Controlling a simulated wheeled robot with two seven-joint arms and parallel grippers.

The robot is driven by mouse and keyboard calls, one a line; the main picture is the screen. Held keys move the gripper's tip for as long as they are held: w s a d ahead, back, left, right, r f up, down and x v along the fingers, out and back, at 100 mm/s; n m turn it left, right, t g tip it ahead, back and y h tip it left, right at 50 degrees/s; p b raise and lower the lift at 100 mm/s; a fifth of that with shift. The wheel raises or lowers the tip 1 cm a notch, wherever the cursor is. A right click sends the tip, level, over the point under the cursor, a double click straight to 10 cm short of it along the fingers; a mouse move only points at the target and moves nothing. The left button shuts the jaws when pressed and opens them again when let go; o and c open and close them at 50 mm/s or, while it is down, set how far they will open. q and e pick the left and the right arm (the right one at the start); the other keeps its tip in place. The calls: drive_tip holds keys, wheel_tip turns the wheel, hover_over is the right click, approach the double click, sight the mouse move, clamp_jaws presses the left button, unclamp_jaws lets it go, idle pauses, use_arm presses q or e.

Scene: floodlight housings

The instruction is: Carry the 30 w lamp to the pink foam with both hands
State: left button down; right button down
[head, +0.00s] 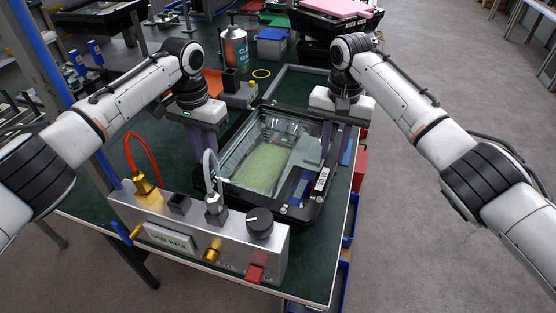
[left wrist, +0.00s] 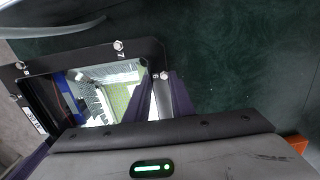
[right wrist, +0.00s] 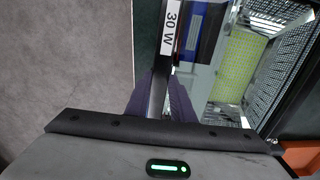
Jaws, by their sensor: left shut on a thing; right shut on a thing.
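The 30 W lamp (head: 262,160) is a black rectangular housing with a silver reflector and a yellow-green LED panel, lying face up over the green bench mat. Its white "30 W" label (right wrist: 170,27) shows in the right wrist view. My left gripper (head: 211,172) is shut on the lamp's left frame edge; its purple fingers also show in the left wrist view (left wrist: 163,100). My right gripper (head: 334,145) is shut on the right frame edge. I cannot tell whether the lamp touches the mat. The pink foam (head: 335,7) lies at the back right, on top of a dark crate.
A silver test box (head: 190,238) with hoses and a knob stands close in front of the lamp. Open floor lies to the right.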

use_arm(q)
drive_tip(key=shift+w+r, duration=0.1)
drive_tip(key=shift+r, duration=0.1)
use_arm(e)
drive_tip(key=shift+w+r, duration=0.1)
drive_tip(key=shift+r, duration=0.15)
